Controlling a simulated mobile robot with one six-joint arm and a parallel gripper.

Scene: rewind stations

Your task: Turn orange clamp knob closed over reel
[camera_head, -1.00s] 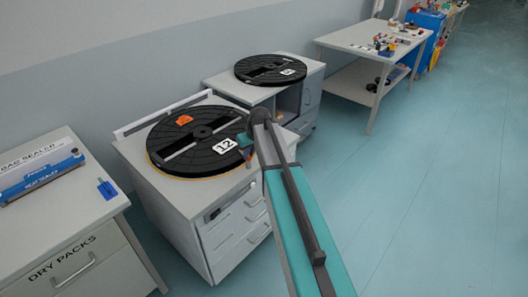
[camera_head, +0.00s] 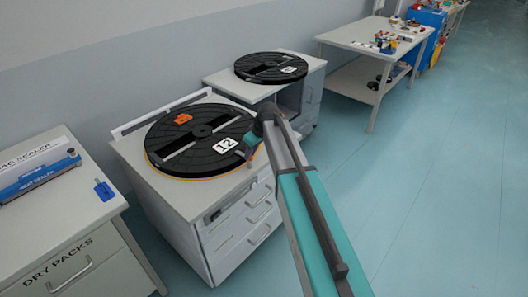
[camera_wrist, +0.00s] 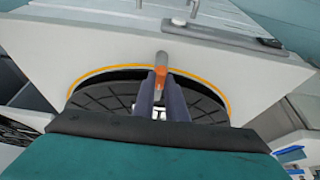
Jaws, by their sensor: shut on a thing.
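The black reel (camera_head: 165,135) with a white "12" label lies flat on the near cabinet, an orange ring showing under its edge. An orange piece (camera_head: 183,118) sits on the reel's far side. My gripper (camera_head: 250,148) is at the reel's right edge, low beside the label. In the wrist view my gripper (camera_wrist: 160,82) is shut on the orange clamp knob (camera_wrist: 161,69), which shows between the fingertips over the reel's rim (camera_wrist: 110,85). The fingers hide part of the knob, so I cannot tell how far it is turned.
A second reel (camera_head: 270,68) lies on the cabinet behind. A bench with a blue sealer (camera_head: 40,172) and a blue item (camera_head: 104,190) stands at left. A table with small parts (camera_head: 375,40) is at the back right. The floor at right is clear.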

